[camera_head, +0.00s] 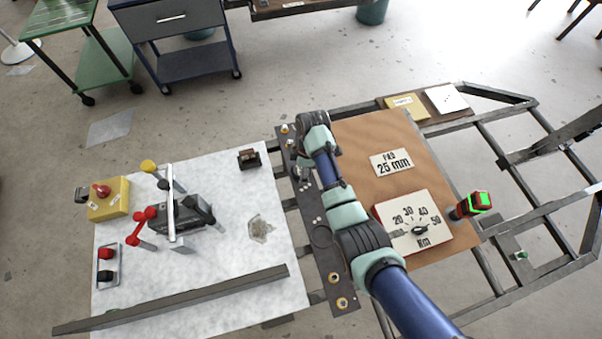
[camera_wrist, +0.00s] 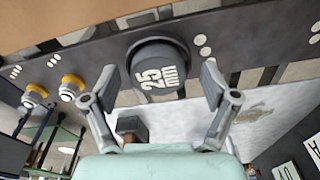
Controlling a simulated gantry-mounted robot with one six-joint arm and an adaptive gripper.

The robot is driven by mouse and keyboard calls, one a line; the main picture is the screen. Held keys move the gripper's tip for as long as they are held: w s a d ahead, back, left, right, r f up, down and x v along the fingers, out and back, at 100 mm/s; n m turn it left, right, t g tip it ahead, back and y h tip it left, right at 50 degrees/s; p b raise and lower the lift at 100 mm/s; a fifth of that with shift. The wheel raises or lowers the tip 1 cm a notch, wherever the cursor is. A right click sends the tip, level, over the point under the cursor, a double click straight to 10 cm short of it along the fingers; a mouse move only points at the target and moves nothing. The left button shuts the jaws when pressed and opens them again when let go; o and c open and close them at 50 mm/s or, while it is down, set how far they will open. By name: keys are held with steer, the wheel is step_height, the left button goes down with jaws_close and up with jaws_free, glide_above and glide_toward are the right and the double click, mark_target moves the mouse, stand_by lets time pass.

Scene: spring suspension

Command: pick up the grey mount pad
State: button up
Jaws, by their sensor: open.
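The grey mount pad (camera_wrist: 158,52) is a short dark-grey cylinder marked "25 mm" in the wrist view. It sits on a dark rail (camera_wrist: 228,30). My gripper (camera_wrist: 160,82) is open, with one finger on each side of the pad in that view. Gaps show between the fingers and the pad, and nothing is held. How far the fingertips are above the rail is hard to tell. In the head view my arm covers this part of the rail (camera_head: 322,262), and I cannot make out the pad there.
Brass fittings (camera_wrist: 69,88) stand on the rail left of the gripper. A "PAD 25 mm" card (camera_head: 392,162) and a dial plate (camera_head: 414,222) lie on the brown board (camera_head: 362,132). A white sheet (camera_head: 215,168) left of the rail bears a grey fixture (camera_head: 180,217) and a long bar (camera_head: 175,300).

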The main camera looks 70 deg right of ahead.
steer(key=shift+d+r, duration=0.1)
steer(key=shift+c, duration=0.5)
steer(key=c, duration=1.2)
steer(key=shift+o, duration=0.2)
steer(key=shift+r, duration=0.1)
step_height(320, 180, up, 20)
steer(key=p, duration=0.9)
